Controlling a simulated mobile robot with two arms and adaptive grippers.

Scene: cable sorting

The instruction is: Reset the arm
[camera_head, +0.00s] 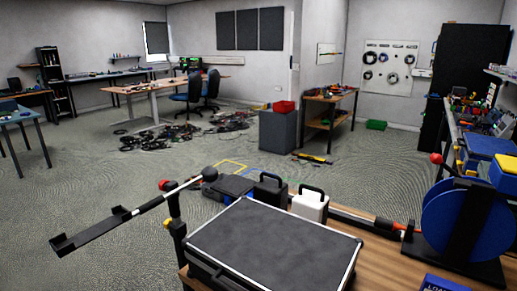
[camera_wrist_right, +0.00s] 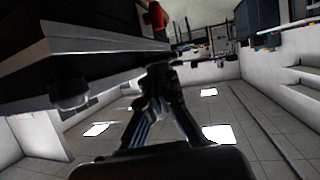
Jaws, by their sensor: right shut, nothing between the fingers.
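My right gripper (camera_wrist_right: 158,78) shows only in the right wrist view, its two fingers drawn together with nothing between them. Close to it, a dark body with a pale metallic edge (camera_wrist_right: 75,48) fills the upper left of that view; I cannot tell what it is, or whether the fingertips touch it. A red part (camera_wrist_right: 155,17) shows beyond the fingertips. Neither gripper shows in the head view, and my left gripper is in no view.
In the head view a black case (camera_head: 275,245) with a metal rim lies on the wooden bench (camera_head: 385,262). A blue reel (camera_head: 455,222) stands at right, and a long arm with a black bar (camera_head: 95,232) sticks out at left. Open floor (camera_head: 70,190) lies beyond.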

